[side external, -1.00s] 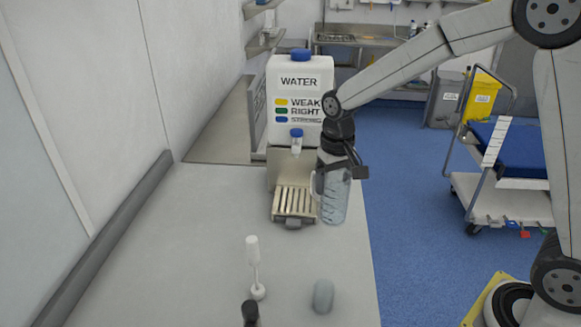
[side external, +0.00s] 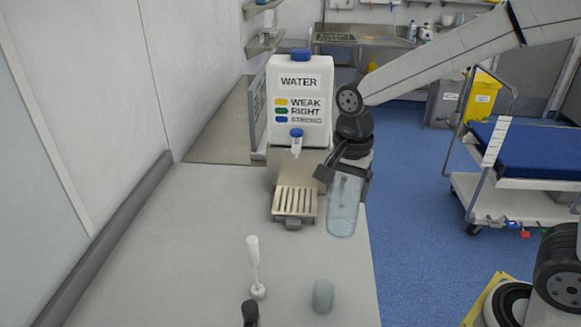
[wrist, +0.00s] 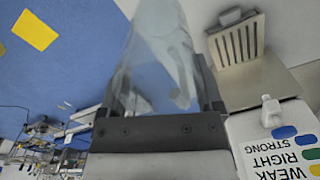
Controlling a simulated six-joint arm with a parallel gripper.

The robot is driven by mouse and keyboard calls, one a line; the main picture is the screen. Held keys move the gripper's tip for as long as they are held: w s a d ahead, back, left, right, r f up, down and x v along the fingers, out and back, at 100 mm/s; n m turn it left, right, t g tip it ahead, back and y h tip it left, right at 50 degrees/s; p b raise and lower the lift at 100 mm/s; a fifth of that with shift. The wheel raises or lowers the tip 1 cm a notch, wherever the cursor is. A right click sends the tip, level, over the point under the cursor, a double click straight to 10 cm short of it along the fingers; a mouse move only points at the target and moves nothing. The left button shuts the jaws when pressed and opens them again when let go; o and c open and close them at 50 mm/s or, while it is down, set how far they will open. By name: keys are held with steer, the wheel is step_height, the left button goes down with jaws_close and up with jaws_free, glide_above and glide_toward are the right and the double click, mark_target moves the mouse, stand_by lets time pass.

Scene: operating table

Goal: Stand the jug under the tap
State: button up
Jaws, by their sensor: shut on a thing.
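The clear jug (side external: 343,207) hangs below my gripper (side external: 343,172), which is shut on it, at the right edge of the counter. In the wrist view the jug (wrist: 165,60) fills the space between the fingers of my gripper (wrist: 160,95). The tap (side external: 296,141) with a blue top is on the front of the white water tank (side external: 300,90). Below the tap is a slatted drip tray (side external: 295,203), which is empty. The jug is to the right of the tray and apart from it. Whether its base touches the counter I cannot tell.
A grey rounded object (side external: 323,296) and a dark-topped object (side external: 250,312) are near the front. The left counter area is clear. A trolley (side external: 525,160) stands right.

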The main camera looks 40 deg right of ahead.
steer(key=s+a+r+m, duration=0.2)
steer(key=s+m, duration=0.4)
steer(key=m, duration=0.3)
steer(key=shift+s, duration=0.1)
stand_by(0.5)
steer(key=w+a+f, duration=0.2)
steer(key=w+f, duration=0.6)
steer(key=w, duration=0.4)
steer(key=shift+w+f, duration=0.3)
steer(key=shift+w, duration=0.1)
steer(key=shift+a, duration=0.1)
